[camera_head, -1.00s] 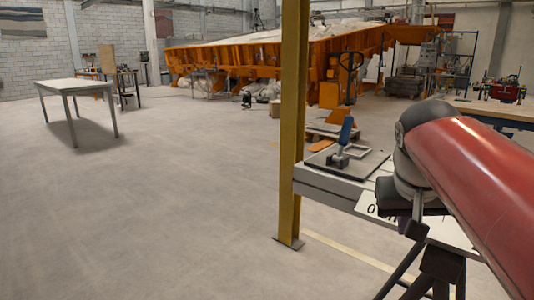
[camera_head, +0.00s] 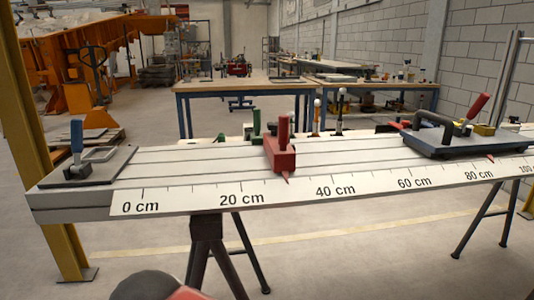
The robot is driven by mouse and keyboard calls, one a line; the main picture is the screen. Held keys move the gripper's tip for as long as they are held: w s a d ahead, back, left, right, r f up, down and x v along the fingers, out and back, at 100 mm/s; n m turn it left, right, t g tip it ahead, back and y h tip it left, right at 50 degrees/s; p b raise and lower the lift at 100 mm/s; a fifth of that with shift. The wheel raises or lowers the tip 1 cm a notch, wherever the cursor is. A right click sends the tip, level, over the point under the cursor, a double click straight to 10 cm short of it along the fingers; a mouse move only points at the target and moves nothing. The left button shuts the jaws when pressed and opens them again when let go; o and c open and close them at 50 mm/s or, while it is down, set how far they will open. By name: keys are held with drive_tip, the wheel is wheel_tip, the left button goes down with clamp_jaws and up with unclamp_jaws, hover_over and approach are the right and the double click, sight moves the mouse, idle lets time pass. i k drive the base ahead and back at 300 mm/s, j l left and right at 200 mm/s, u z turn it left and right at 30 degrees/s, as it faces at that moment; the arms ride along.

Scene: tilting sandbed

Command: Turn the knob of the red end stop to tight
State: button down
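The red end stop (camera_head: 281,158) sits on the long pale measuring bench, its pointer at the scale roughly midway between the 20 cm and 40 cm labels. My gripper is out of view; only a rounded part of my own red and dark arm shows at the bottom edge, in front of the bench.
The bench (camera_head: 70,205) stands on dark trestles. A blue-handled clamp (camera_head: 77,140) is on its left end; a dark handled carriage (camera_head: 440,146) with a red lever is on the right. A yellow post (camera_head: 28,140) is at left. Worktables (camera_head: 235,88) stand behind.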

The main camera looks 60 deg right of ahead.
sight(273, 126)
drive_tip(key=l+z, duration=0.1)
drive_tip(key=z, duration=0.3)
drive_tip(key=l+z, duration=0.15)
drive_tip(key=z, duration=0.25)
drive_tip(key=l+z, duration=0.1)
drive_tip(key=z, duration=0.3)
drive_tip(key=l+z, duration=0.1)
drive_tip(key=z, duration=0.3)
drive_tip(key=k+l+u, duration=0.15)
drive_tip(key=u, duration=0.35)
